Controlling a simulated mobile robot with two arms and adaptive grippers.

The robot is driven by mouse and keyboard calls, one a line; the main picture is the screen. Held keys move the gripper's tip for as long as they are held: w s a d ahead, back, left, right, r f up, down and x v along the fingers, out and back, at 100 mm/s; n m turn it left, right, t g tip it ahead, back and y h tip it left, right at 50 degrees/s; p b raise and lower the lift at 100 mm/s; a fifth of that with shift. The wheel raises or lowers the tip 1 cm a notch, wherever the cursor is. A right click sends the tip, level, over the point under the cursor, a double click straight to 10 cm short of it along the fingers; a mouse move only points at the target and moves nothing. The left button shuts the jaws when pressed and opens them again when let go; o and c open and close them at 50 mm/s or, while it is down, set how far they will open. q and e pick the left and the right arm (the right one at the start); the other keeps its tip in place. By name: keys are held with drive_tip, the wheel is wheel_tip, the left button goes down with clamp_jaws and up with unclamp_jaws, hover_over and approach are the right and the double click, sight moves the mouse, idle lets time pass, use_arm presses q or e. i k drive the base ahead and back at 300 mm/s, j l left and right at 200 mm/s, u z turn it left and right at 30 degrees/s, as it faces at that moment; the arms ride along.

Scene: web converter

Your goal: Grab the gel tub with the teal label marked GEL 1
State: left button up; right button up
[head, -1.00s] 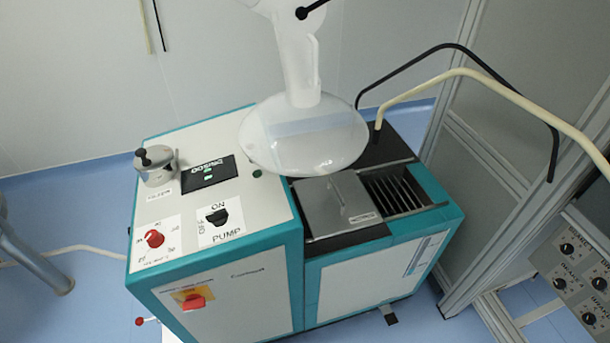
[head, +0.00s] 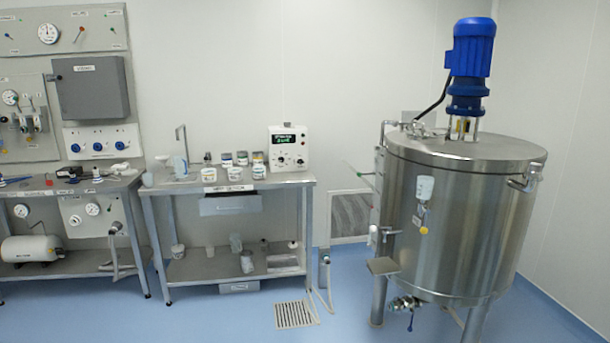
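Several small white tubs stand on the top of a steel table (head: 280,179) some way off, left of centre in the head view. Three are in a front row: a left tub (head: 209,175), a middle tub (head: 234,174) and a right tub (head: 258,171). A few jars (head: 242,158) with dark or coloured bands stand just behind them. The labels are too small to read, so I cannot tell which tub is marked GEL 1. Neither of my grippers is in view.
A white box with a green display (head: 288,148) stands right of the tubs. A large steel tank (head: 460,220) with a blue motor (head: 471,55) stands at the right. A workbench (head: 60,183) is at the left. Blue floor (head: 225,318) lies clear before the table, apart from a grate (head: 296,314).

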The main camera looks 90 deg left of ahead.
sight(259, 173)
drive_tip(key=u, duration=3.1)
drive_tip(key=i, duration=1)
drive_tip(key=i+l, duration=0.1)
drive_tip(key=i, duration=0.95)
drive_tip(key=i+l, duration=0.1)
drive_tip(key=i, duration=0.9)
drive_tip(key=i+u, duration=0.1)
drive_tip(key=i, duration=0.95)
